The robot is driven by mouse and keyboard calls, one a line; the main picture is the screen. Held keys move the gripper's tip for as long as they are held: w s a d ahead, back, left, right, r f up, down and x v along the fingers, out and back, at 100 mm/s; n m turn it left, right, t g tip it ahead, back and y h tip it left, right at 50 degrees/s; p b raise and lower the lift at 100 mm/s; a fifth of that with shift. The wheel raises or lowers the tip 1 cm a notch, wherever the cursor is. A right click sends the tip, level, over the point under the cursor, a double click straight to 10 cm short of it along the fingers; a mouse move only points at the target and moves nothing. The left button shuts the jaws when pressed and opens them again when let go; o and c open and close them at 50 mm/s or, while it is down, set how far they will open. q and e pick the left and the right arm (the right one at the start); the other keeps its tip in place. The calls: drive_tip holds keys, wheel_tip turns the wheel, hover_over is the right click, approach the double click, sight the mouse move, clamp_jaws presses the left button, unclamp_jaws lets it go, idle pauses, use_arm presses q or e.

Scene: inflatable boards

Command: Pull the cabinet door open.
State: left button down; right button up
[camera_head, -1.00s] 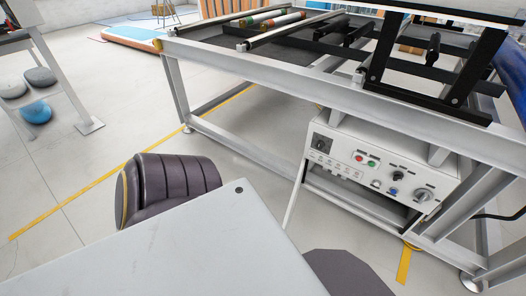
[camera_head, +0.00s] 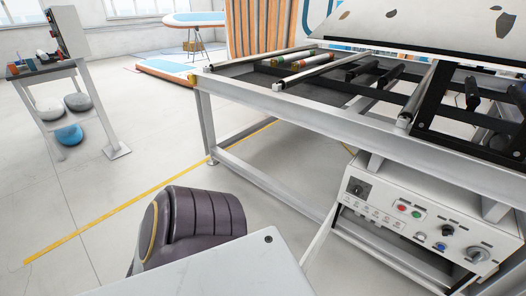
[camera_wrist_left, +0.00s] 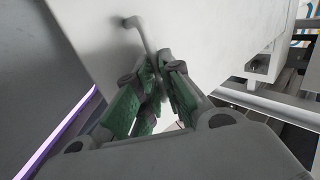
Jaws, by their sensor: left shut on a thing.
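In the left wrist view, a plain pale grey door panel (camera_wrist_left: 215,35) fills the upper middle. A thin bent grey bar handle (camera_wrist_left: 146,36) stands out from it. My left gripper (camera_wrist_left: 157,80), with green finger pads, is shut on the lower part of this handle; its fingers hide the grip. Dark space shows left of the panel's slanted edge. In the head view, a flat light grey panel (camera_head: 225,275) with a small dark hole near its corner lies at the bottom; I cannot tell whether it belongs to the cabinet. Neither gripper is seen in the head view.
A large grey metal bench (camera_head: 290,110) with rollers stands ahead to the right. A white control box (camera_head: 420,222) with knobs and buttons hangs under it.

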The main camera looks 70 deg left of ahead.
use_arm(q)
drive_tip(key=c, duration=1.6)
unclamp_jaws()
drive_tip(key=shift+w+a+r, duration=0.2)
drive_tip(key=shift+w, duration=0.25)
drive_tip(key=shift+w+a+r, duration=0.15)
drive_tip(key=shift+w+a, duration=0.05)
drive_tip(key=shift+w, duration=0.2)
drive_tip(key=shift+o, duration=0.2)
drive_tip(key=shift+s+d, duration=0.2)
drive_tip(key=shift+s, duration=0.05)
drive_tip(key=shift+s, duration=0.1)
drive_tip(key=v, duration=1.2)
drive_tip(key=shift+f, duration=0.35)
drive_tip(key=shift+d, duration=0.1)
